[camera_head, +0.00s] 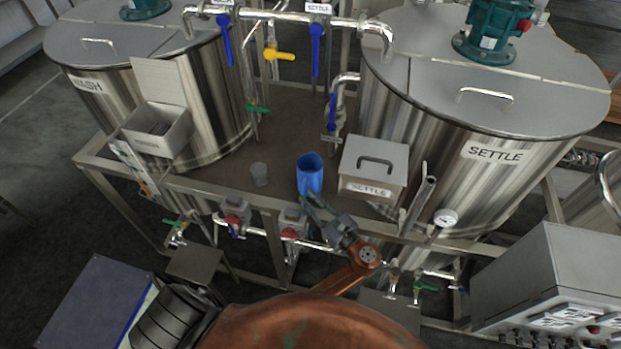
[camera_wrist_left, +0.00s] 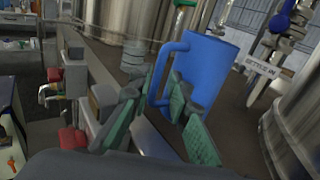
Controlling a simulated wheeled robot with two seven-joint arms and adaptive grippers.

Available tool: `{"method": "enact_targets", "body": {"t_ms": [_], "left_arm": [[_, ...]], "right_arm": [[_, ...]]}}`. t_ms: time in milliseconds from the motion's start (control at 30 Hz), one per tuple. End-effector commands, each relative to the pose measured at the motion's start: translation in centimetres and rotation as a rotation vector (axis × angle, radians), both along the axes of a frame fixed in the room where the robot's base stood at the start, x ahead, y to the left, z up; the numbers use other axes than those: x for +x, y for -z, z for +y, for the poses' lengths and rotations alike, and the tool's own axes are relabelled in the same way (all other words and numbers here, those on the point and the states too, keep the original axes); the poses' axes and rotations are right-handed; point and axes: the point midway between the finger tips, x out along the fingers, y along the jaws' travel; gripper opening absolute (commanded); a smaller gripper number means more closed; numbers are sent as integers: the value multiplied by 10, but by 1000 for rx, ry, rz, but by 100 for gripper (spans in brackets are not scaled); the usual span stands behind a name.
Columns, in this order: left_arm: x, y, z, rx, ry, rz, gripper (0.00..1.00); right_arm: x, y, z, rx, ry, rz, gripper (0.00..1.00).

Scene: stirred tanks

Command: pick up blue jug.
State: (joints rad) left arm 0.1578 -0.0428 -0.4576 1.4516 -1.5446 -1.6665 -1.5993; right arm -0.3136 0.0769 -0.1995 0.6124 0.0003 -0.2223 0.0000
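The blue jug (camera_head: 309,178) stands upright on the brown deck between the two steel tanks, near the deck's front edge. In the left wrist view the jug (camera_wrist_left: 208,70) is large, with its handle on the left side facing my gripper. My left gripper (camera_head: 314,203) is just in front of the jug in the head view. In the left wrist view its green-padded fingers (camera_wrist_left: 155,105) are apart, with the lower part of the handle showing between them. I cannot tell whether a finger touches the handle. My right gripper is not in view.
A grey box labelled SETTLE (camera_head: 373,170) stands close to the jug's right. A small clear beaker (camera_head: 259,174) stands to its left. The right tank (camera_head: 480,150) and the deck's front rail (camera_head: 240,204) are near. Valves and pipes hang below the rail.

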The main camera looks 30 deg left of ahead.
Motion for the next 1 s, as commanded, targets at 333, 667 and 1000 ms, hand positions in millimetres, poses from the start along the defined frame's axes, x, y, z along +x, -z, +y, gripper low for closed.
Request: {"method": "enact_targets", "body": {"t_ms": [333,667,1000], "left_arm": [[15,-3,36,0,3,-1,17],[15,-2,35,0,3,-1,5],[15,-2,35,0,3,0,0]], "right_arm": [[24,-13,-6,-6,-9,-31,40],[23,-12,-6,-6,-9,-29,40],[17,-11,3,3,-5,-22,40]]}}
